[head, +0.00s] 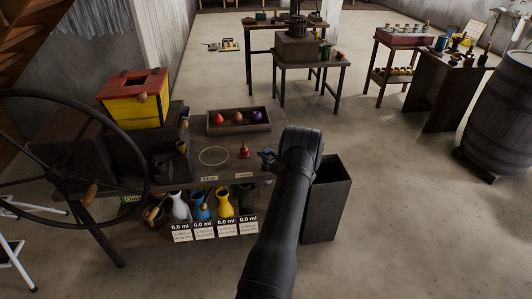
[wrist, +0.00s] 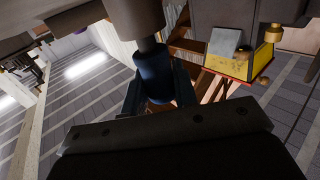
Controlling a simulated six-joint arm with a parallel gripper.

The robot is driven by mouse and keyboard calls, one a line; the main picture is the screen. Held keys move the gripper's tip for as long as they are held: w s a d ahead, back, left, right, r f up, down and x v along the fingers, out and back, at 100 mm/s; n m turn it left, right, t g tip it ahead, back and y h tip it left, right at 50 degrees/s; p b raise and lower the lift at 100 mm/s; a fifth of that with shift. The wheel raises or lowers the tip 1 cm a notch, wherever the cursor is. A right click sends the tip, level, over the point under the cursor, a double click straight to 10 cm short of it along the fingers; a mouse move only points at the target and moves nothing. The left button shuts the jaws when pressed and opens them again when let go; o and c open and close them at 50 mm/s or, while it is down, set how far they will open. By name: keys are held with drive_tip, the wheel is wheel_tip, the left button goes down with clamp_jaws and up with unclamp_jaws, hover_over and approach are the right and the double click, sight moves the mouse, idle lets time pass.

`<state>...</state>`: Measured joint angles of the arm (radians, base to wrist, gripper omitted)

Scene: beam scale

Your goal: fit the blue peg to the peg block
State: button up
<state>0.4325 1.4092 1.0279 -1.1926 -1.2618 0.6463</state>
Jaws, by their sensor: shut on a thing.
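My gripper (head: 267,156) is at the right end of the wooden bench, beside a small red bell-shaped thing. In the wrist view its two dark fingers stand on both sides of a dark blue cylinder (wrist: 154,72), which I take for the blue peg, and are shut on it. A narrower grey stem and a wide grey-brown body show just above the blue cylinder there; I cannot tell whether they touch it. In the head view the peg is small and partly hidden by my gripper. I cannot make out the peg block in either view.
The bench (head: 200,157) holds a tray (head: 239,128) with red, orange and purple pieces, and a yellow box (head: 135,97) with a red top. A dark open bin (head: 326,205) stands right of my arm. Several vases stand below the bench's front edge. A spoked wheel (head: 72,130) is at left.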

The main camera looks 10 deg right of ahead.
drive_tip(key=shift+f, duration=0.5)
drive_tip(key=shift+f, duration=0.35)
drive_tip(key=o, duration=1.1)
drive_tip(key=shift+c, duration=0.2)
drive_tip(key=v, duration=1.7)
drive_tip(key=shift+s, duration=0.25)
drive_tip(key=shift+w, duration=0.1)
drive_tip(key=x, duration=1.7)
drive_tip(key=shift+w, duration=0.15)
